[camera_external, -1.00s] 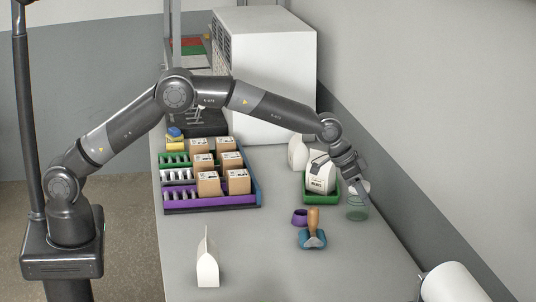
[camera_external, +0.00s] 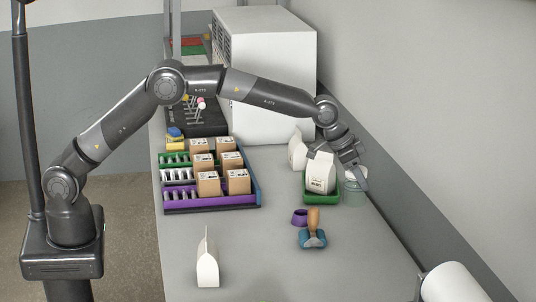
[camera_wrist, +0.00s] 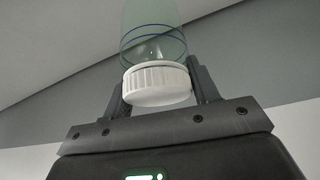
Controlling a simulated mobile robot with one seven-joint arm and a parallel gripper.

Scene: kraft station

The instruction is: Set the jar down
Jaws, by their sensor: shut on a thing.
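The jar (camera_external: 354,193) is clear pale green with a white screw lid. It is at the right side of the counter in the external view, partly behind my gripper (camera_external: 356,176). In the wrist view my gripper (camera_wrist: 157,88) is shut on the jar's white lid (camera_wrist: 157,84), one finger on each side. The jar's clear body (camera_wrist: 152,32) with thin blue lines extends away from the fingers. Its base is out of the wrist view. I cannot tell whether the base touches the counter.
A green tray (camera_external: 322,199) with a white bag (camera_external: 321,172) is close left of the jar. A purple ring (camera_external: 299,217) and a wooden-handled blue tool (camera_external: 312,236) are nearer the camera. The wall (camera_external: 400,180) is close on the right. The front counter (camera_external: 345,265) is clear.

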